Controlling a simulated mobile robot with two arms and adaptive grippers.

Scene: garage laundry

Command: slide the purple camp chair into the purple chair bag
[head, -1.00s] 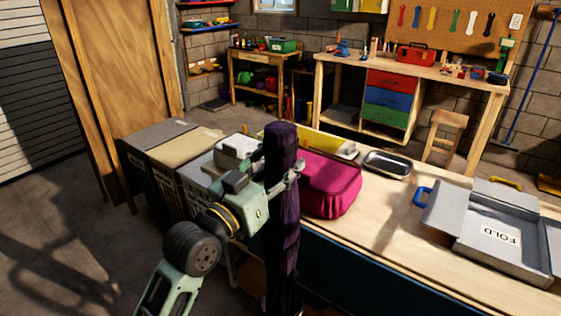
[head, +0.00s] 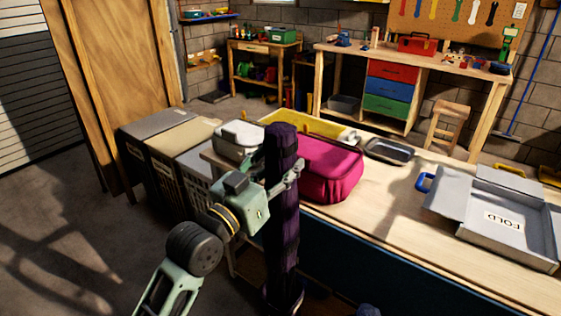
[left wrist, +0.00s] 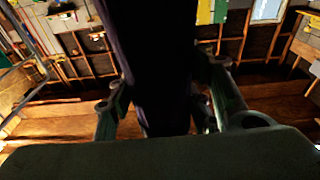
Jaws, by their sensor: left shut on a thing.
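The folded purple camp chair (head: 281,200) is a long, dark purple bundle standing upright in the head view. My left gripper (head: 287,182) is shut on its upper part. In the left wrist view the chair (left wrist: 155,70) is a dark column between the fingers of my left gripper (left wrist: 158,108). A wider dark purple rim (head: 283,298) shows around the chair's lower end; it may be the mouth of the chair bag, but I cannot tell, nor how deep the chair sits in it. My right gripper is not in view.
A workbench (head: 400,220) runs behind and right of the chair, with a magenta case (head: 330,168), a dark tray (head: 389,151) and a grey folding box (head: 505,225). Several bins (head: 150,135) stand behind left. The floor at left (head: 70,240) is clear.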

